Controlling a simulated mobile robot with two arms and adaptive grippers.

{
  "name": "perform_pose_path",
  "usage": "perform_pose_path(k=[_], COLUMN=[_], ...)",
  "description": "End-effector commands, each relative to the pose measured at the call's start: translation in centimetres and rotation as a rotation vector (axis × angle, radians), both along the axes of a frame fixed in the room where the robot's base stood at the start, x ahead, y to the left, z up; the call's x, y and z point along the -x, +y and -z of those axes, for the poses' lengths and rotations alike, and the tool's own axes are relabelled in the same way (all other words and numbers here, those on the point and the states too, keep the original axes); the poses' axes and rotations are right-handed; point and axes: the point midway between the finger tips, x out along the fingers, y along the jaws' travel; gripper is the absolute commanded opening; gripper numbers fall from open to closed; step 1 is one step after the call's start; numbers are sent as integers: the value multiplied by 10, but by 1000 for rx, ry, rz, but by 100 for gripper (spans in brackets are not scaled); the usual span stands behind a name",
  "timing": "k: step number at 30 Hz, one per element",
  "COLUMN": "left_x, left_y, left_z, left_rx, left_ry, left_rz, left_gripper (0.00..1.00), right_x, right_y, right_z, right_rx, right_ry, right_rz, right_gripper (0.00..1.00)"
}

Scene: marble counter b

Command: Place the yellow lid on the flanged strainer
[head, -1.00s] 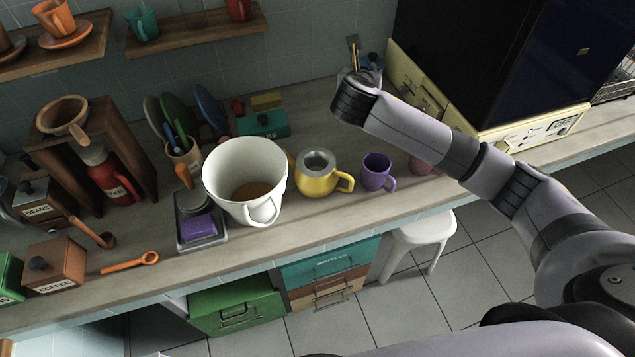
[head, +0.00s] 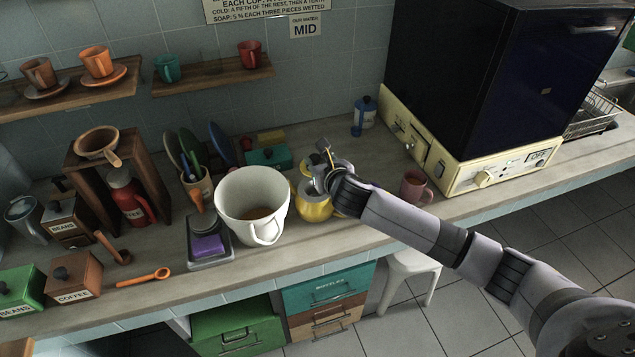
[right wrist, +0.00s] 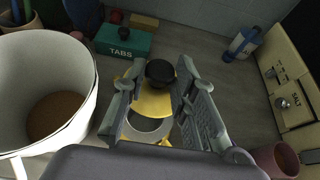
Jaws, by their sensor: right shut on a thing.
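The yellow lid (right wrist: 153,103) with its black knob (right wrist: 159,72) is between the fingers of my right gripper (head: 318,172), which is shut on it. The yellow pot (head: 314,209) stands on the counter below this gripper. A grey ring, the flanged strainer (right wrist: 147,128), shows at the pot's mouth in the right wrist view, partly covered by the lid. I cannot tell whether lid and strainer touch. My left gripper is out of view.
A large white bucket-like mug (head: 252,203) stands close left of the pot. A teal TABS box (right wrist: 123,42) lies behind. A pink mug (head: 414,187) and the cream-based dark machine (head: 480,165) are to the right.

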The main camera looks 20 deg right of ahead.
Motion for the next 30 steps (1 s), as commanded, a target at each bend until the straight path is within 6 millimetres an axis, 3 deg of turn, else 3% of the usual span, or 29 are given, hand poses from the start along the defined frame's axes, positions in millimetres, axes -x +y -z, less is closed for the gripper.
perform_pose_path(k=[3, 10, 16, 29, 30], left_x=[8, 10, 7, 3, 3], left_y=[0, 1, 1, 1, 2], left_z=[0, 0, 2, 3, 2], left_rx=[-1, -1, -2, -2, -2], left_ry=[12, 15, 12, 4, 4], left_rz=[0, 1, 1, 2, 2], left_gripper=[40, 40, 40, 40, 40], right_x=[0, 0, 0, -1, 0], right_y=[0, 0, 0, 0, 0], right_z=[24, 45, 76, 84, 83], right_rx=[-1, -1, -1, 0, 0], right_ry=[2, -1, 1, -2, -1], right_rz=[2, 1, 3, 1, 1], right_gripper=[0, 0, 0, 0, 28])
